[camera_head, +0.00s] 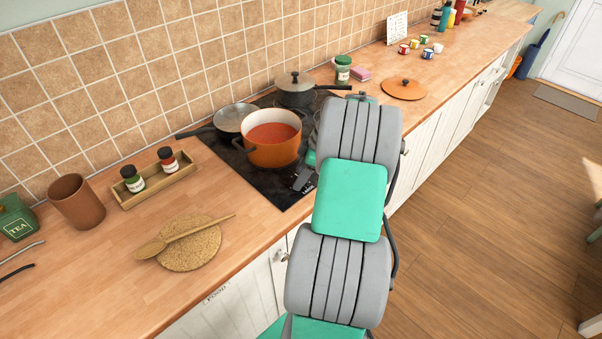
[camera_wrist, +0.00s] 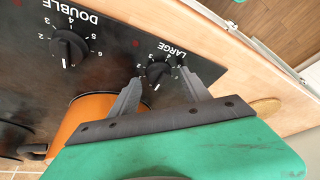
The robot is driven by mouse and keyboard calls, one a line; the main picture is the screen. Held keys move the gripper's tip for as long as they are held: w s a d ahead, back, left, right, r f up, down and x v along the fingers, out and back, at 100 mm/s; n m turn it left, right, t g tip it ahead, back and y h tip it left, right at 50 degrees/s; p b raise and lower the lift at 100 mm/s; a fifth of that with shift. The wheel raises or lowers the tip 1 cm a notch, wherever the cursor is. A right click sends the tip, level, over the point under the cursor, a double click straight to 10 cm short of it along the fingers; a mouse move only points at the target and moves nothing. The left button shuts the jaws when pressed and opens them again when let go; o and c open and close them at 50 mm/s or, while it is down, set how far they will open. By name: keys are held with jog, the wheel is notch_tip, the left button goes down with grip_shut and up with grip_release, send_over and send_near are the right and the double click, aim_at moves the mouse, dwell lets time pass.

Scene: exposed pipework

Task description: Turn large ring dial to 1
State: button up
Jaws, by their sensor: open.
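The large ring dial (camera_wrist: 158,72) is a black knob on the black hob panel, beside the printed word LARGE. A white mark shows on the knob's lower side in the wrist view; I cannot read for sure which number it points to. My gripper (camera_wrist: 160,80) is open, with one grey finger on each side of this dial. I cannot tell whether the fingers touch it. In the head view my arm hides the dial, and the hob (camera_head: 262,177) shows left of the arm.
The double ring dial (camera_wrist: 69,47) is left of the large one in the wrist view. An orange pot (camera_head: 272,148) of red food, a pan (camera_head: 232,118) and a lidded grey pot (camera_head: 295,92) stand on the hob. A wooden spoon (camera_head: 180,238) lies across a cork mat (camera_head: 192,258).

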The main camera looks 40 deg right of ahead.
grip_shut()
dwell(0.6)
